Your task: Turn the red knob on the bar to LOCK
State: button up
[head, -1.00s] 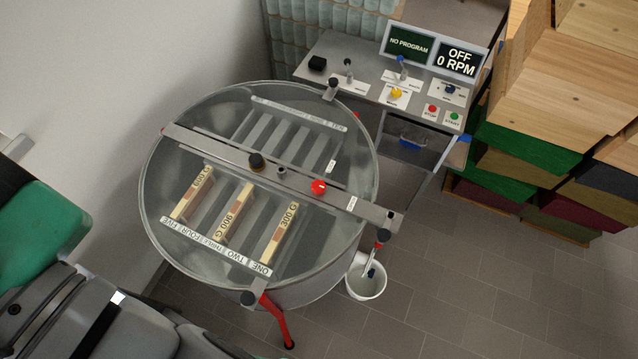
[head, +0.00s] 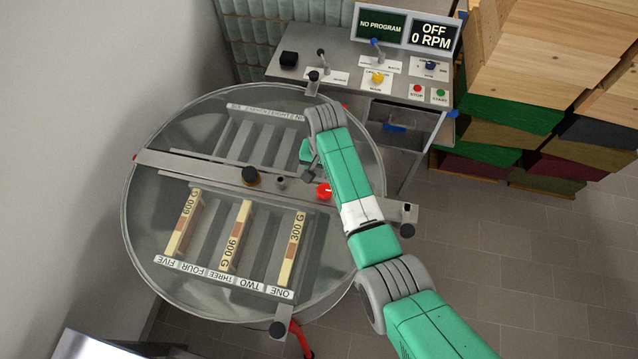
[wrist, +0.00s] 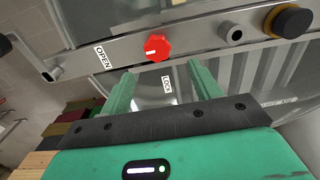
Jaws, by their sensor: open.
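The red knob (head: 324,191) sits on the grey bar (head: 208,172) across the round drum. In the wrist view the knob (wrist: 157,47) lies just beyond and between my fingertips, with no visible contact. Its white mark points left, toward the OPEN label (wrist: 103,57). The LOCK label (wrist: 167,84) shows below the knob, between the fingers. My gripper (wrist: 158,70) is open and empty. In the head view my arm reaches over the drum's right side, and it hides the bar's labels; the fingertips are hard to make out there.
A black knob (head: 250,175) and a short post (head: 281,183) stand on the bar left of the red knob. Wooden frames (head: 238,236) sit in the drum's near half. A control desk (head: 340,80) stands behind, stacked wooden boxes (head: 520,100) at right.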

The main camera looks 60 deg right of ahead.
aim_at(325, 189)
jog(key=shift+s+f, duration=0.2)
notch_tip(325, 189, down, 8)
jog(key=shift+r+b, duration=0.1)
jog(key=shift+b, duration=0.35)
jog(key=c, duration=1)
